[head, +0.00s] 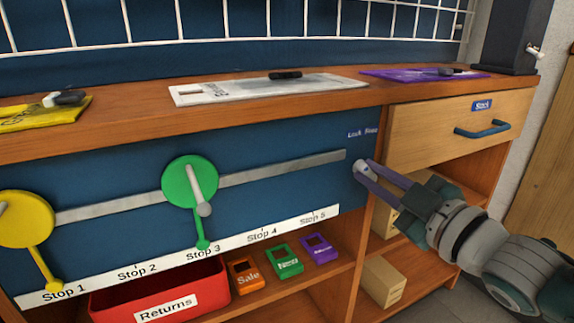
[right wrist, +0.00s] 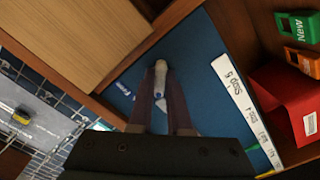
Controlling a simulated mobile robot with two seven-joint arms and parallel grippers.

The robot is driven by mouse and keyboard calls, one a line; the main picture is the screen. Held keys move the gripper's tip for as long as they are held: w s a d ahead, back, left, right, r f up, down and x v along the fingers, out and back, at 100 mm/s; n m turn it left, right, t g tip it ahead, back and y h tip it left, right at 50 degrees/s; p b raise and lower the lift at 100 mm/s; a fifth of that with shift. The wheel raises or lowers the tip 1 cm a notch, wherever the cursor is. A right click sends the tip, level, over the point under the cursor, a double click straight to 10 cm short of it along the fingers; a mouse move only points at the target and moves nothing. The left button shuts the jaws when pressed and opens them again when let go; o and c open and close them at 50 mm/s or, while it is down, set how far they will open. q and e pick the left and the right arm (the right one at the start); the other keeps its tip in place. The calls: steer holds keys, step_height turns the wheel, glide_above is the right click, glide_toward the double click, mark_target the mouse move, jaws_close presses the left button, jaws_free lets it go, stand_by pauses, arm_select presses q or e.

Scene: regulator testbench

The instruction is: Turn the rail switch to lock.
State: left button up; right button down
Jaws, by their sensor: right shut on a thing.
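The rail switch is a small pale lever (right wrist: 160,74) on the blue front panel, at the right end of the rail. Its label (head: 363,132) is just above it in the head view; the words are too small to read surely. My right gripper (head: 366,174) reaches in from the right, with its long purple fingers on the switch. In the right wrist view the two fingers (right wrist: 162,88) close around the lever from both sides. The fingers hide part of the switch, so its exact setting cannot be told. My left gripper is not in view.
A grey rail (head: 270,174) carries a green disc (head: 182,176) near Stop 3 and a yellow disc (head: 28,222) near Stop 1. A red Returns bin (head: 205,275) and small coloured tags sit below. A drawer (head: 425,137) is right of the panel, above my right arm.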

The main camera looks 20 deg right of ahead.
stand_by(0.5)
steer(key=c, duration=0.9)
jaws_free()
steer(key=shift+o, duration=0.2)
steer(key=shift+s+r, duration=0.1)
steer(key=shift+s, duration=0.2)
steer(key=s+p, duration=0.3)
steer(key=s, duration=0.6)
steer(key=shift+s+d+p, duration=0.15)
steer(key=shift+d+p, duration=0.2)
steer(key=shift+d, duration=0.05)
